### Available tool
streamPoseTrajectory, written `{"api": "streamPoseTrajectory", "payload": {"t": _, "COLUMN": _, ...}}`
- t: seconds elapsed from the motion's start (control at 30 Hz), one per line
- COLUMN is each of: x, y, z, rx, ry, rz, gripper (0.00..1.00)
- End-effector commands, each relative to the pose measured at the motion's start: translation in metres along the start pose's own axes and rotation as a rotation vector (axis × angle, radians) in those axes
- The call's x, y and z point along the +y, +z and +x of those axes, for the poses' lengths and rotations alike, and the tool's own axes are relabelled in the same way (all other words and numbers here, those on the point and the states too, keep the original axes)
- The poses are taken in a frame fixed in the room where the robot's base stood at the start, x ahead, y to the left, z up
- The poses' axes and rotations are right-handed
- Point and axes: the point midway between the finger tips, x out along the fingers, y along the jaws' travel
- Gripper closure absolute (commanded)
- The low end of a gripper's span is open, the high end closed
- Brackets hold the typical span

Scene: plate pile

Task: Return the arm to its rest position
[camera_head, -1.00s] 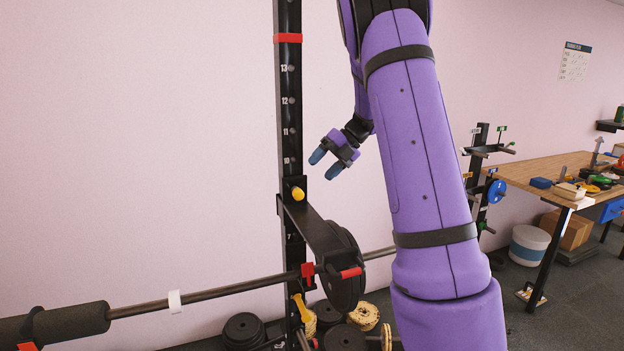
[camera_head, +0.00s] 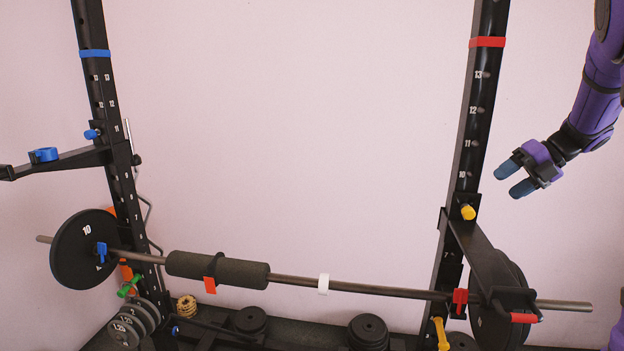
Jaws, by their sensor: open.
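My gripper (camera_head: 507,179) is at the right of the head view, with its two blue-tipped fingers apart and nothing between them. It hangs in the air to the right of the red-banded rack post (camera_head: 478,120), pointing left and down. It appears apart from the post; the exact depth gap is hard to judge. My purple arm comes down from the upper right corner, and most of it is out of view.
A barbell (camera_head: 392,289) with a dark pad (camera_head: 218,269) spans the rack. A plate (camera_head: 82,249) sits on its left end, another (camera_head: 503,315) at its right. A spotter arm (camera_head: 60,164) juts left from the blue-banded post (camera_head: 100,90). Weight plates (camera_head: 368,333) lie below. The wall area between posts is clear.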

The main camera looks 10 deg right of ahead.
Motion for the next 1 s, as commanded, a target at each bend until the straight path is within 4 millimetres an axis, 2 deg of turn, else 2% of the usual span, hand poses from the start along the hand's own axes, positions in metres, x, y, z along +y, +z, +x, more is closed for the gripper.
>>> {"api": "streamPoseTrajectory", "payload": {"t": 0.2, "x": 0.056, "y": -0.048, "z": 0.002, "rx": 0.055, "ry": -0.050, "rz": -0.470, "gripper": 0.40}}
{"api": "streamPoseTrajectory", "payload": {"t": 0.5, "x": 0.117, "y": -0.128, "z": 0.009, "rx": 0.184, "ry": -0.136, "rz": -1.226, "gripper": 0.40}}
{"api": "streamPoseTrajectory", "payload": {"t": 0.73, "x": 0.147, "y": -0.192, "z": 0.014, "rx": 0.332, "ry": -0.206, "rz": -1.827, "gripper": 0.40}}
{"api": "streamPoseTrajectory", "payload": {"t": 1.0, "x": 0.164, "y": -0.264, "z": 0.021, "rx": 0.601, "ry": -0.293, "rz": -2.526, "gripper": 0.40}}
